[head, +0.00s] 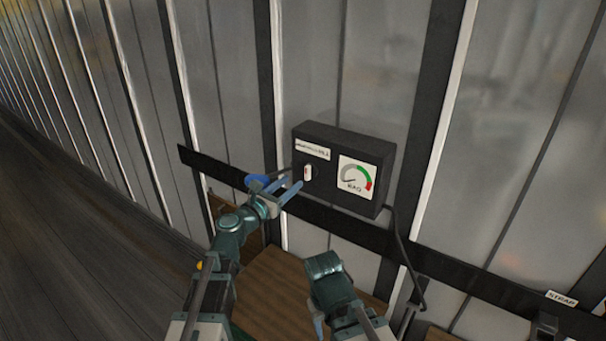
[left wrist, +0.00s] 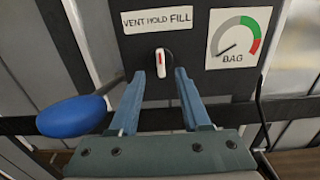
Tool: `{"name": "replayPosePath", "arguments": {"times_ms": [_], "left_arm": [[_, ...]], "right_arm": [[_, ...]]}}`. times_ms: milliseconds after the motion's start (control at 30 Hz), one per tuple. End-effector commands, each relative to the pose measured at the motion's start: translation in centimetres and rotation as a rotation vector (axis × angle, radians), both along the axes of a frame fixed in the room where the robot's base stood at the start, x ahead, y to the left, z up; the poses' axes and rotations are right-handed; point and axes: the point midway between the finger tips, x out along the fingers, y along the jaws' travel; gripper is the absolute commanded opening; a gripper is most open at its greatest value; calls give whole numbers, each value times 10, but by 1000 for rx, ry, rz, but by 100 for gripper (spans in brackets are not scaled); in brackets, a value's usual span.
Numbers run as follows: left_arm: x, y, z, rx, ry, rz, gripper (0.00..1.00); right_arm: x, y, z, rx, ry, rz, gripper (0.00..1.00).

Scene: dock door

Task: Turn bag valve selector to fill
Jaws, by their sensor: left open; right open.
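The valve box (head: 333,139) is dark and fixed to the wall rail. Its white selector knob (head: 308,173) has a red mark and also shows in the left wrist view (left wrist: 162,64). The knob stands nearly upright, under a label (left wrist: 157,20) reading VENT HOLD FILL. The bag gauge (left wrist: 238,40) has its needle at the low left, in the grey part. My left gripper (head: 292,186) is open in front of the knob, one finger on each side of it in the wrist view; contact is not clear. My right gripper (head: 318,325) is low, its fingers mostly hidden.
A blue rounded end (left wrist: 72,116) sits left of my left gripper, also in the head view (head: 257,181). A black cable (head: 408,255) hangs from the box's right side. A wooden surface (head: 272,290) lies below. A STRAP label (head: 562,298) is at right.

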Motion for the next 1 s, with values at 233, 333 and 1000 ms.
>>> {"name": "replayPosePath", "arguments": {"times_ms": [233,333,1000], "left_arm": [[41,-26,0,1,-1,-2,48],[50,-32,0,1,-1,-1,48],[59,-40,0,1,-1,0,20]], "right_arm": [[0,0,0,0,0,0,50],[0,0,0,0,0,0,50],[0,0,0,0,0,0,50]]}}
